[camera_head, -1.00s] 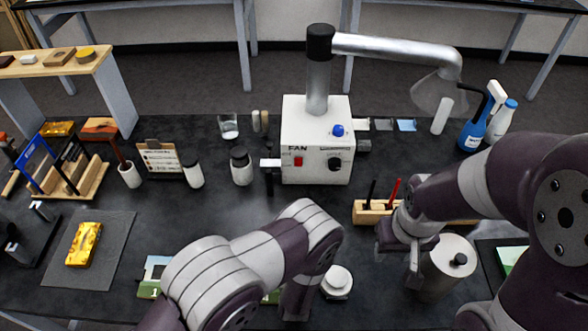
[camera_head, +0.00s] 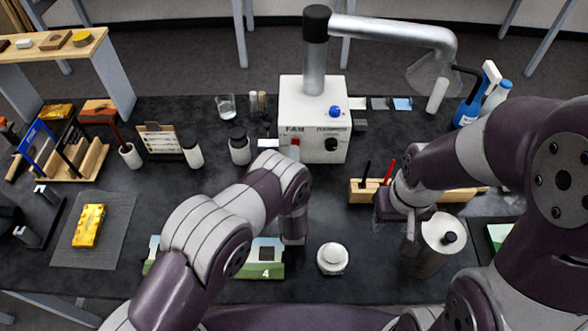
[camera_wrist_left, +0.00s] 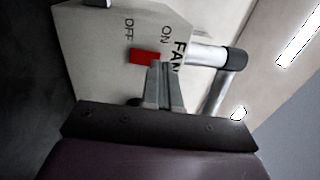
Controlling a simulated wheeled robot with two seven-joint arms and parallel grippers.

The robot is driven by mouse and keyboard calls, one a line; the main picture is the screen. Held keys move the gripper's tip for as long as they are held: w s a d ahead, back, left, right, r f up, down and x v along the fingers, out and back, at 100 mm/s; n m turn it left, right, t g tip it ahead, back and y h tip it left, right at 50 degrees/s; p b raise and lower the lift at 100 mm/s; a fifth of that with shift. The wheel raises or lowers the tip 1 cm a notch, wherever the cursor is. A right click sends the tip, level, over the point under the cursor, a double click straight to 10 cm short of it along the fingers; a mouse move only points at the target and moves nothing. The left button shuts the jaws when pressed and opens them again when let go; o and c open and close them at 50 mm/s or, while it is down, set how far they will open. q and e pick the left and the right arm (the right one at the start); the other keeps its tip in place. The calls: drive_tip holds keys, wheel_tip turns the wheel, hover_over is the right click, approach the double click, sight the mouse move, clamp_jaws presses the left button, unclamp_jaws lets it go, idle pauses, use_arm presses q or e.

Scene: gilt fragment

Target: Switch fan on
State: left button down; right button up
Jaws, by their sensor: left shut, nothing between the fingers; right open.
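The white fan box (camera_head: 313,110) stands at the back middle of the table, with a pipe rising from its top. In the left wrist view the red switch (camera_wrist_left: 144,57) sits beside the ON and OFF labels. My left gripper (camera_wrist_left: 164,68) is shut and empty, its fingertips over the panel right beside the switch; I cannot tell whether they touch. In the head view its fingers are hidden behind my arm. My right gripper (camera_head: 408,226) is open, near a metal canister (camera_head: 432,250).
A black knob (camera_head: 331,144) and blue button (camera_head: 335,112) are on the box. A small stand with a white top (camera_head: 268,143) is just left of it. Dark-lidded jars (camera_head: 239,150) stand further left. A wooden pen holder (camera_head: 360,191) lies to the right.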

sight(294, 134)
use_arm(q)
drive_tip(key=shift+w+r, duration=0.15)
drive_tip(key=shift+w, duration=1.05)
drive_tip(key=shift+w+r+g+p, duration=0.25)
drive_tip(key=shift+r+g+p, duration=0.1)
drive_tip(key=shift+p, duration=0.1)
drive_tip(key=shift+f, duration=0.3)
